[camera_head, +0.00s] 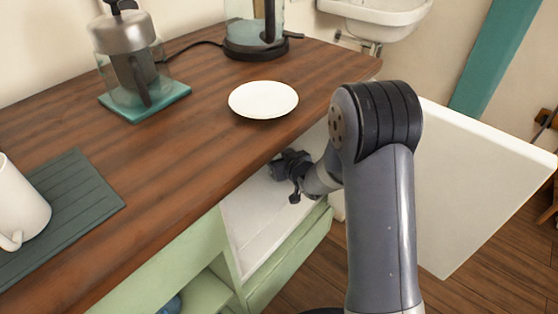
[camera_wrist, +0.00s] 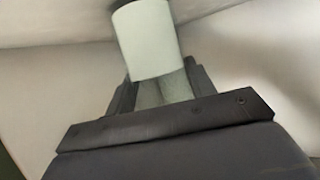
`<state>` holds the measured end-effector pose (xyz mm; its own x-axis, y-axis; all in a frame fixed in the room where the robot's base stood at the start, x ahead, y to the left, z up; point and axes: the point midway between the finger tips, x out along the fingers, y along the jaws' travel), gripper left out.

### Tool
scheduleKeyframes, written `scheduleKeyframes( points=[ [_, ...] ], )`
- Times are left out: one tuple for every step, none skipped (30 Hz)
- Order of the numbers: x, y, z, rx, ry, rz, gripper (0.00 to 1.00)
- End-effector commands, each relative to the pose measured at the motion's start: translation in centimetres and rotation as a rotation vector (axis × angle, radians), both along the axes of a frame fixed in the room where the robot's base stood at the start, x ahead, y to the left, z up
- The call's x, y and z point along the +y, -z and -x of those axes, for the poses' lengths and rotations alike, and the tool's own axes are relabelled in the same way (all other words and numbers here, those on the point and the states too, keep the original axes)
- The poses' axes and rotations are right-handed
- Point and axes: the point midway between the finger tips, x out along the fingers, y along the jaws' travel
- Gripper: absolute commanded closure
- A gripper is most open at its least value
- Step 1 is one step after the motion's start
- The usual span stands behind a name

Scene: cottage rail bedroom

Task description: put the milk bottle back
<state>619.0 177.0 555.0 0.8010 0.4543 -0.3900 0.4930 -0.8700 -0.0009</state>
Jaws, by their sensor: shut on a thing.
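My gripper (camera_head: 290,174) reaches into a white-lined compartment (camera_head: 255,215) under the wooden counter. In the wrist view my gripper (camera_wrist: 163,88) is shut on a pale, white cylindrical thing (camera_wrist: 148,40), which looks like the milk bottle. The bottle's far end runs up to the top edge of that view. In the head view the counter edge and my arm hide the bottle. White inner walls surround it in the wrist view. I cannot tell whether the bottle touches the compartment floor.
A white door (camera_head: 480,190) stands open to the right of my arm. The brown counter (camera_head: 190,155) overhangs the compartment. On it are a white plate (camera_head: 263,99), a glass press (camera_head: 130,65), a kettle (camera_head: 252,28) and a white mug (camera_head: 20,207). Green cabinet fronts (camera_head: 290,258) lie below.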

Motion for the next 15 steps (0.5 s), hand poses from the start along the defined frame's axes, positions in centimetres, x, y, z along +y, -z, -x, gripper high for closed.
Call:
scheduleKeyframes(
  points=[
    [0.02, -0.07, -0.08, -0.005, 0.000, -0.002, 0.85],
    [0.02, -0.15, -0.08, -0.005, 0.000, -0.002, 0.85],
    [0.02, -0.20, -0.08, -0.005, 0.000, -0.002, 0.85],
    [0.02, -0.20, -0.08, -0.005, 0.000, -0.002, 0.85],
    [0.02, -0.20, -0.08, -0.005, 0.000, -0.002, 0.85],
    [0.02, -0.18, -0.08, -0.005, 0.000, -0.002, 0.85],
    [0.02, -0.11, -0.08, -0.004, 0.000, -0.001, 0.85],
    [0.02, 0.00, -0.08, -0.004, 0.000, -0.001, 0.85],
    [0.02, 0.16, -0.07, -0.004, 0.000, -0.001, 0.85],
    [0.02, 0.28, -0.08, -0.004, 0.000, -0.001, 0.85],
    [0.01, 0.25, -0.03, -0.002, 0.000, 0.000, 0.47],
    [0.01, 0.20, -0.04, -0.002, 0.000, 0.000, 0.43],
    [0.00, 0.20, -0.02, -0.002, 0.000, 0.000, 0.41],
    [0.00, 0.20, -0.02, -0.001, 0.000, 0.000, 0.38],
    [0.00, 0.20, -0.02, -0.001, 0.000, 0.000, 0.35]
  ],
)
